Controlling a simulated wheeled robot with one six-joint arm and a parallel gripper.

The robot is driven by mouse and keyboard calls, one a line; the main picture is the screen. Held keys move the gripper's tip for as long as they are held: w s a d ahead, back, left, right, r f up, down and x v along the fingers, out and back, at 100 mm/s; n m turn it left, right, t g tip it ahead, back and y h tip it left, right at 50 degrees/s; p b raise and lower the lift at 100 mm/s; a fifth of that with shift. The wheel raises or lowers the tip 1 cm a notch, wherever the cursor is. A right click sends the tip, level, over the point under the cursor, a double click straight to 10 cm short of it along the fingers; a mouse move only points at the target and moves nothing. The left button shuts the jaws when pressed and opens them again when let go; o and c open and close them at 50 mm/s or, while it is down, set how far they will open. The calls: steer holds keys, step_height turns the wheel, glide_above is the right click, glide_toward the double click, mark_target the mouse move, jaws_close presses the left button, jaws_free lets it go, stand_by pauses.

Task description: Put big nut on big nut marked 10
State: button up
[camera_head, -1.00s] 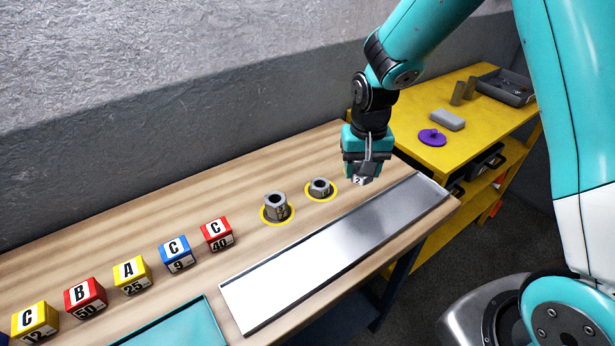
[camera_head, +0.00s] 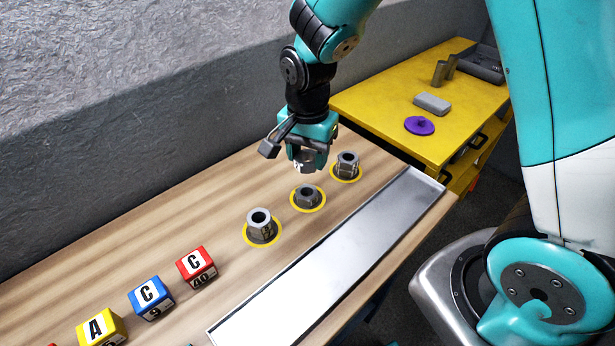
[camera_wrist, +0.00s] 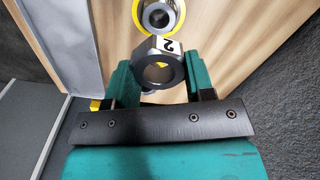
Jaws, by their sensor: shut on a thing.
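My gripper (camera_head: 305,158) is shut on a grey hex nut (camera_wrist: 150,53) with a white label reading 2. It holds the nut above the table, close over the middle of three standing nuts in the head view. That middle nut (camera_head: 307,198) is low and wide, on a yellow ring. A taller nut (camera_head: 261,229) stands on a yellow ring to its left, and another (camera_head: 346,166) to its right. Their markings are too small to read surely, so I cannot tell which is marked 10. In the wrist view, one standing nut (camera_wrist: 158,17) shows beyond the held nut.
A metal tray (camera_head: 330,262) runs along the table's front. Lettered cubes, such as the red one (camera_head: 197,267), stand at the left. A yellow bench (camera_head: 380,105) at the back right bears a purple lidlike piece (camera_head: 419,125) and a grey block (camera_head: 432,104). The wall runs behind.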

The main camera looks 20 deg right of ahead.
mark_target(308, 190)
step_height(308, 190, down, 7)
steer(key=shift+f+p, duration=0.15)
steer(key=shift+p, duration=0.15)
steer(key=shift+f, duration=0.2)
steer(key=o, duration=1)
steer(key=shift+o, duration=0.2)
steer(key=shift+r, duration=0.15)
step_height(308, 190, up, 12)
steer(key=shift+s+f+b, duration=0.1)
steer(key=shift+b, duration=0.75)
steer(key=s+a+r+n+y, duration=0.2)
steer(key=s+r+n, duration=0.3)
steer(key=s+n, duration=0.3)
steer(key=s+a+r+n+y, duration=0.2)
steer(key=s+r+n, duration=0.3)
steer(key=s+n, duration=0.4)
steer(key=shift+s+a, duration=0.5)
steer(key=shift+s, duration=0.4)
